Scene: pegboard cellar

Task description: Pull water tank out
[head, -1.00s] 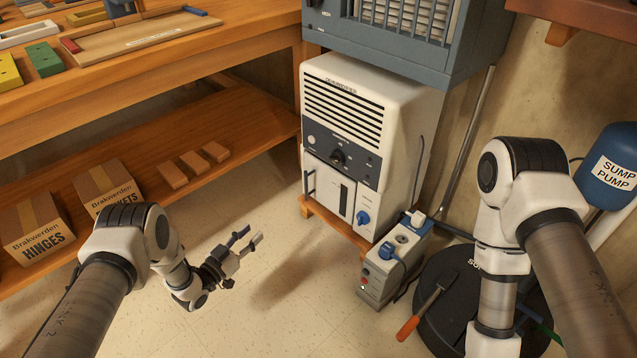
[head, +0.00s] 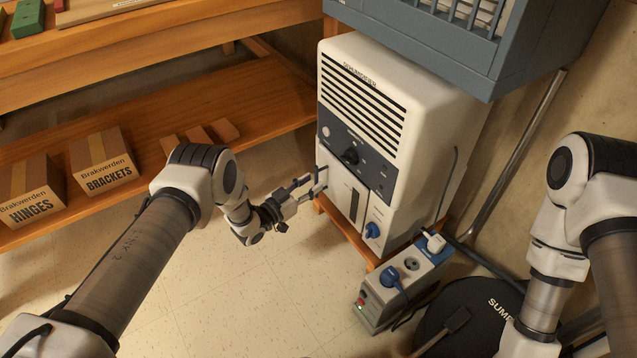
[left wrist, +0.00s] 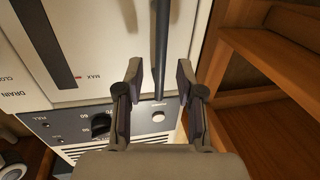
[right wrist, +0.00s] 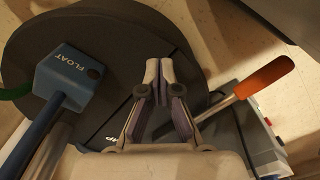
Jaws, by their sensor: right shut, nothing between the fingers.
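The white dehumidifier (head: 440,110) stands on a low wooden stand. Its water tank (head: 337,183) is the white lower-left front panel with a dark level window (head: 354,204); the panel looks flush with the body. In the left wrist view, the tank (left wrist: 110,40) carries a dark bar handle (left wrist: 161,40). My left gripper (head: 312,182) is at the tank's left edge, with fingers open. In its wrist view the handle lies between the two fingers (left wrist: 158,75), with gaps on both sides. My right gripper (right wrist: 158,72) is shut and empty above the black sump lid, outside the head view.
The sump lid (head: 470,310), an orange-handled tool (right wrist: 265,78) and a blue float (right wrist: 68,80) lie near my right arm. A blue-grey unit (head: 430,35) overhangs the dehumidifier. Floor in front is clear.

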